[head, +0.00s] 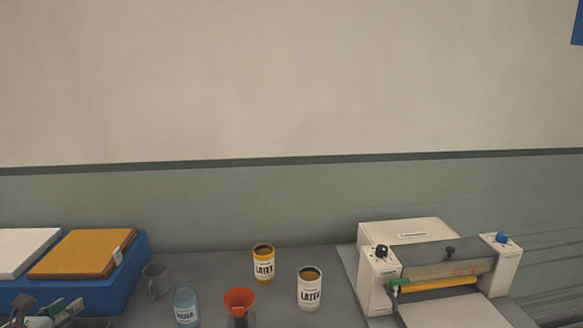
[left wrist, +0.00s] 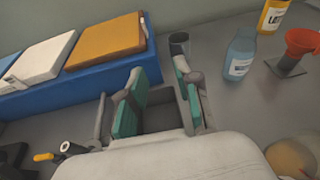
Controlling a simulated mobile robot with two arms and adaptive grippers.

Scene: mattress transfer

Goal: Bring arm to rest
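My left gripper (head: 52,310) shows at the lower left edge of the head view, in front of the blue base. In the left wrist view its two green-padded fingers (left wrist: 160,85) stand apart with nothing between them. A white mattress (head: 24,250) and an orange mattress (head: 84,252) lie side by side on the blue base (head: 128,272). They also show in the left wrist view, the white one (left wrist: 42,62) left of the orange one (left wrist: 106,40). My right gripper is not in view.
A grey mug (head: 155,281), a water bottle (head: 186,303), a red funnel (head: 239,300) and two latex cans (head: 263,264) (head: 310,290) stand on the grey table. A white roller machine (head: 408,232) stands at the right. Bare table lies between the cans and the machine.

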